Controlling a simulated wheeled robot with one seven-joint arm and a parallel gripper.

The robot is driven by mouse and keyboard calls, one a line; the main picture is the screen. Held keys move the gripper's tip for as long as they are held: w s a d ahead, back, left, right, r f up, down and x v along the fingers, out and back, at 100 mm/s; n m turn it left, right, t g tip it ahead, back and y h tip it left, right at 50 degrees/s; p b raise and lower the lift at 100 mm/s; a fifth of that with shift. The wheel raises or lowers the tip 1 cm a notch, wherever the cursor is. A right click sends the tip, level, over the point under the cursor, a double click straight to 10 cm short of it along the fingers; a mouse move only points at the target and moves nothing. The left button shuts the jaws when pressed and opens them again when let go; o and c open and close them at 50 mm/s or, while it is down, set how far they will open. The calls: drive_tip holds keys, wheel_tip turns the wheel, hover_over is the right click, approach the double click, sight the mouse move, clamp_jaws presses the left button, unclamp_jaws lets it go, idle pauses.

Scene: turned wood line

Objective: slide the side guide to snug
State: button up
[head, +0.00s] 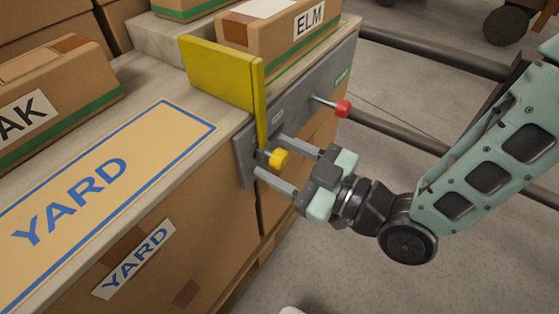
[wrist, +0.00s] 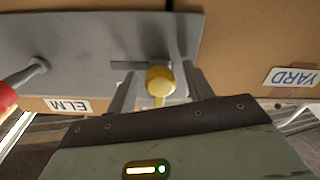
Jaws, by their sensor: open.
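The yellow side guide (head: 222,75) stands upright on the bench edge, with its yellow arm running down over the grey plate (head: 300,105). A yellow knob (head: 279,157) sticks out at the guide's lower end. My gripper (head: 276,162) is open, with one finger on each side of the knob. In the wrist view the round yellow knob (wrist: 160,80) sits between the two fingers (wrist: 160,92), in front of a dark slot in the grey plate. Whether either finger touches the knob cannot be told.
A red-tipped lever (head: 341,107) sticks out of the plate to the right of the knob. An ELM carton (head: 270,40) stands behind the guide. A YARD mat (head: 95,190) lies bare on the bench left of it, beside another carton (head: 60,95).

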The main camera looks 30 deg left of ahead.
sight(279, 130)
drive_tip(key=shift+a, duration=0.35)
clamp_jaws()
drive_tip(key=shift+w+d+p, duration=0.15)
drive_tip(key=shift+w, duration=1.3)
drive_tip(key=shift+w+d+p, duration=0.15)
drive_tip(key=shift+w, duration=1.25)
unclamp_jaws()
drive_tip(key=shift+s, duration=0.1)
drive_tip(key=s+d+p, duration=0.1)
drive_tip(key=d+p, duration=0.4)
drive_tip(key=d, duration=1.2)
drive_tip(key=shift+s+d, duration=0.2)
